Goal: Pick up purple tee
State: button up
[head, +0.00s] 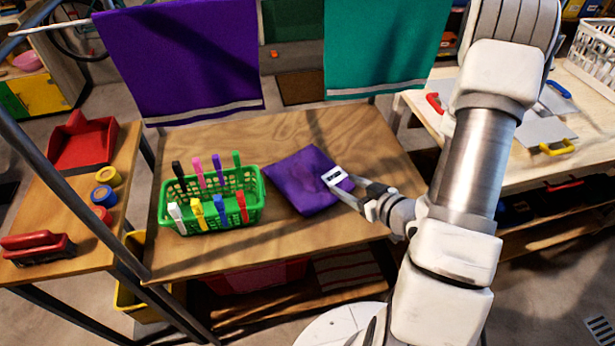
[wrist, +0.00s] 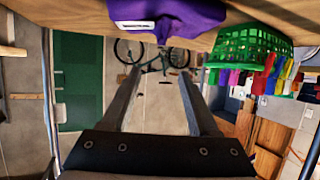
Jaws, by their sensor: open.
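The purple tee (head: 303,180) lies folded on the wooden table, right of the green basket. A small white tag (head: 336,177) shows at its right side. The tee also shows at the top of the wrist view (wrist: 185,14), with its white tag (wrist: 135,25). My gripper (head: 358,190) is at the right edge of the tee, close to the tag. In the wrist view my gripper (wrist: 160,73) has its two fingers spread apart with nothing between them. I cannot tell whether a finger touches the cloth.
The green basket (head: 212,205) with several coloured clips on its rim stands left on the table (head: 270,248). Purple cloth (head: 180,60) and teal cloth (head: 380,45) hang behind. A side shelf (head: 75,215) holds a red tray. Bare tabletop surrounds the tee.

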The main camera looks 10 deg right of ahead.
jog(key=shift+b+x, duration=1.4)
jog(key=shift+b, duration=1.45)
jog(key=b, duration=0.4)
send_near(308, 167)
jog(key=x, duration=0.5)
jog(key=shift+w+d+r, duration=0.1)
jog(key=x, duration=0.2)
jog(key=b+x, duration=0.1)
jog(key=x, duration=0.1)
jog(key=shift+f, duration=0.25)
jog(key=shift+w+a+f, duration=0.15)
jog(key=shift+w+a, duration=0.15)
jog(key=shift+w, duration=0.1)
grip_shut()
